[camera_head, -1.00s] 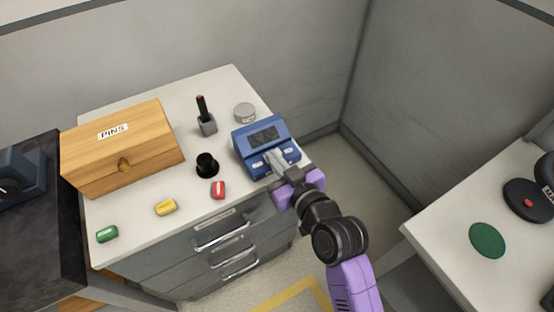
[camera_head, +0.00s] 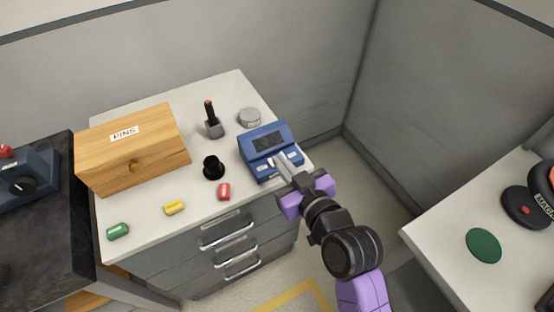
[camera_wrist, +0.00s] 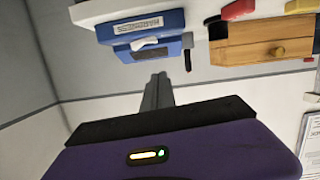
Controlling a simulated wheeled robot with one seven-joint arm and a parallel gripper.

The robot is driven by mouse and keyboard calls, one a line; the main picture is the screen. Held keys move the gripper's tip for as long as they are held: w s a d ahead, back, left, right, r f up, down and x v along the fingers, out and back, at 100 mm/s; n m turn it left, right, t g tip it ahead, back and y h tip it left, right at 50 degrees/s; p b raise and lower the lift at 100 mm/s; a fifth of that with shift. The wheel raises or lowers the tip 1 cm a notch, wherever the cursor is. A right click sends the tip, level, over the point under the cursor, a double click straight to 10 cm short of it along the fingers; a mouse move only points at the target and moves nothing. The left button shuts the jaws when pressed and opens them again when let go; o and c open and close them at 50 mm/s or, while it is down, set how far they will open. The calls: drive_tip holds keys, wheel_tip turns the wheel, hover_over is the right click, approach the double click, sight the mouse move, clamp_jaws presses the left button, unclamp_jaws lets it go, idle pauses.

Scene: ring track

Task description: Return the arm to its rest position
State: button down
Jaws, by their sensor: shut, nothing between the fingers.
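My arm reaches up from the bottom right of the head view. My gripper (camera_head: 284,163) is shut and empty, its fingertips at the front of a blue device with a dark screen (camera_head: 263,138). In the head view the fingertips overlap the device's front edge near its pale buttons; I cannot tell whether they touch. In the wrist view the shut fingers (camera_wrist: 158,90) point at the blue device (camera_wrist: 140,30), which lies beyond their tips with a gap showing.
The white-topped drawer cabinet (camera_head: 160,235) bears a wooden PINS box (camera_head: 150,165), a black round piece (camera_head: 213,167), a grey tin (camera_head: 249,117), and red (camera_head: 224,191), yellow (camera_head: 175,208) and green (camera_head: 118,231) pieces. Another white table (camera_head: 440,235) stands right. Floor between is open.

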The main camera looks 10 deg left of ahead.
drive_tip(key=v, duration=0.6)
drive_tip(key=shift+s+r+b, duration=0.2)
drive_tip(key=shift+s+b, duration=0.1)
drive_tip(key=shift+b, duration=0.1)
drive_tip(key=shift+d, duration=0.15)
drive_tip(key=d+r+m+t+h, duration=0.1)
drive_tip(key=d+r+m+t, duration=0.2)
drive_tip(key=d+r, duration=0.1)
drive_tip(key=s+d+f+m+t+h, duration=0.2)
drive_tip(key=s+d+m+h, duration=0.15)
drive_tip(key=s+d, duration=0.45)
drive_tip(key=s+d+f+g+h, duration=0.1)
drive_tip(key=s+d+f+h, duration=0.1)
drive_tip(key=s, duration=0.9)
drive_tip(key=s+d+f+g+h, duration=0.1)
drive_tip(key=s+d, duration=0.4)
drive_tip(key=s, duration=0.7)
drive_tip(key=shift+d+f+m+g+h, duration=0.35)
drive_tip(key=shift+f+m+g, duration=0.15)
drive_tip(key=shift+f, duration=0.2)
